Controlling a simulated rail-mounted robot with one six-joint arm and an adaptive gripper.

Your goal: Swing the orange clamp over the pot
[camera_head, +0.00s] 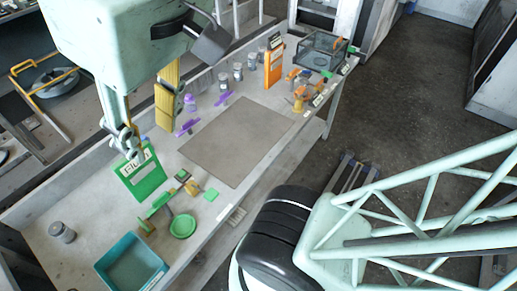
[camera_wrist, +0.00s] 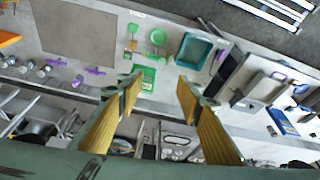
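The orange clamp (camera_head: 299,98) appears as a small orange piece among yellow and green parts, near the far end of the bench, right of a tall orange panel (camera_head: 274,66). Its exact shape and angle are too small to tell. Several grey pots (camera_head: 223,81) stand along the bench's back edge, left of the panel; I cannot tell which is the task's pot. They also show at the left of the wrist view (camera_wrist: 42,69). My gripper (camera_wrist: 158,92) has its yellow fingers wide apart with nothing between them. It hangs above the bench's near half, far from the orange clamp.
A green panel (camera_head: 142,178), green clamp parts (camera_head: 155,208), a green dish (camera_head: 183,226) and a teal tray (camera_head: 132,268) occupy the near bench. Purple clamps (camera_head: 187,127) lie behind a bare brown mat (camera_head: 235,140). A dark mesh basket (camera_head: 322,50) stands at the far end.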

